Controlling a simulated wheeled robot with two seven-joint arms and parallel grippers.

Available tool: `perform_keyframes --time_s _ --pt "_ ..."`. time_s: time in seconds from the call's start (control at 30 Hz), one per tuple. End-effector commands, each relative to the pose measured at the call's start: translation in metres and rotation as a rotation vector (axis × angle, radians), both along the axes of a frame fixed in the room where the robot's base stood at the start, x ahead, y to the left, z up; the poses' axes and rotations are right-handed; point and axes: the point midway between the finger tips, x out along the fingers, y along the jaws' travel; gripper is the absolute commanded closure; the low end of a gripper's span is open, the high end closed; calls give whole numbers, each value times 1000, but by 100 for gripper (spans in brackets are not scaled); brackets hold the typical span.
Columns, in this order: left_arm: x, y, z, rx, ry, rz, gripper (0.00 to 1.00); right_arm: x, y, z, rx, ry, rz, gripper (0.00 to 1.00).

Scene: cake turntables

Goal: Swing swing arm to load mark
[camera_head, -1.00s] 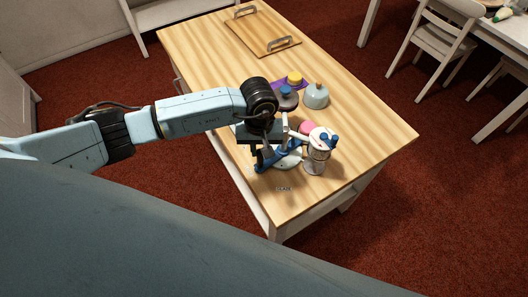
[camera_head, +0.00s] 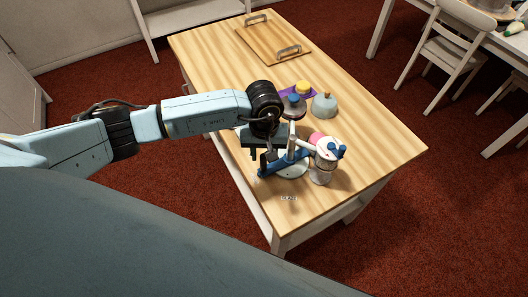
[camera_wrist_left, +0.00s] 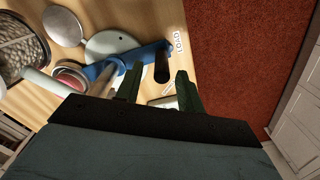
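The swing arm is a blue bar (camera_head: 279,168) with a dark upright handle (camera_wrist_left: 162,68) near its outer end. It lies over a round pale base (camera_head: 293,171) near the table's front corner. A white label reading LOAD (camera_wrist_left: 178,42) is on the table just beyond the handle end in the left wrist view; the label (camera_head: 289,198) also shows in the head view, apart from the bar. My left gripper (camera_head: 263,157) is above the bar's outer end. In the left wrist view, its fingers (camera_wrist_left: 159,76) are apart on either side of the handle, with gaps. My right gripper is out of view.
A glass-like canister (camera_head: 321,174) under a white part with blue knobs stands right of the base. A pink round thing (camera_head: 316,138), a grey domed pot (camera_head: 324,106) and a purple mat (camera_head: 311,97) are behind. A board with handles (camera_head: 272,40) lies far back.

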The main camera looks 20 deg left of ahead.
Motion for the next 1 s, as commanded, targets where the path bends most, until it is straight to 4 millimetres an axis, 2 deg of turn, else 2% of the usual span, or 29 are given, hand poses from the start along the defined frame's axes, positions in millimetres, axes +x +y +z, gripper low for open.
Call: perform_keyframes --time_s 0.2,0.33,1.0 --pt "-1 0 0 1 3 0 62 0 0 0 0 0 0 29" --pt "-1 1 7 1 3 0 62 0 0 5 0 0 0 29" --pt "-1 1 69 3 4 0 62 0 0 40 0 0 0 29"
